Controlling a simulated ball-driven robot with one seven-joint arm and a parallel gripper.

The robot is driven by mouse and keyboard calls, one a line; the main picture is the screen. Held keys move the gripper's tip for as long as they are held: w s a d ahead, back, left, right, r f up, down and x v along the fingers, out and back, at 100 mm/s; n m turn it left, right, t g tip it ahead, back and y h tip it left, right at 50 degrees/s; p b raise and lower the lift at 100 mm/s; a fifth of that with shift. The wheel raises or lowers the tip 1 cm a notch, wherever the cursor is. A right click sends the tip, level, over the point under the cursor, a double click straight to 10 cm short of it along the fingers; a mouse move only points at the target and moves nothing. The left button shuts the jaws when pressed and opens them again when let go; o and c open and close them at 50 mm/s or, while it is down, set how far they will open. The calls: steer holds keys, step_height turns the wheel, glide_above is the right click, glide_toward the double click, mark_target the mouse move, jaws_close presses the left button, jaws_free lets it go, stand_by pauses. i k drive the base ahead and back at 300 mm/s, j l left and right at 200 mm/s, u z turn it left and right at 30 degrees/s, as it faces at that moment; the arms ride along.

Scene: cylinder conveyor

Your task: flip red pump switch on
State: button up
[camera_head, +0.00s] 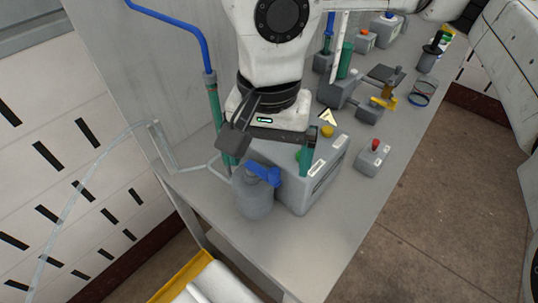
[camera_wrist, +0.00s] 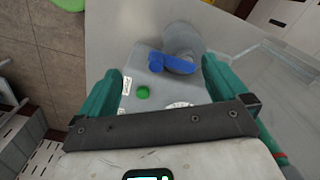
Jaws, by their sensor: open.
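A small grey box (camera_head: 371,161) with a red knob (camera_head: 376,145) sits on the bench, right of a larger grey box; I cannot tell whether this is the pump switch or how it is set. The larger grey box (camera_head: 318,184) has a yellow button (camera_head: 327,131) and a green button (camera_head: 299,156). My gripper (camera_head: 268,165) is open and empty, with its teal fingers above the larger box. In the wrist view the open fingers (camera_wrist: 161,72) stand either side of the green button (camera_wrist: 143,92). The red knob is not visible there.
A grey bottle (camera_head: 252,200) with a blue handle (camera_head: 264,174) stands against the larger box. The bench front (camera_head: 305,250) is bare.

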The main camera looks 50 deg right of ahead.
mark_target(374, 149)
steer(key=k+j, duration=0.45)
steer(key=j, duration=0.25)
steer(key=k+j, duration=0.25)
steer(key=j, duration=0.15)
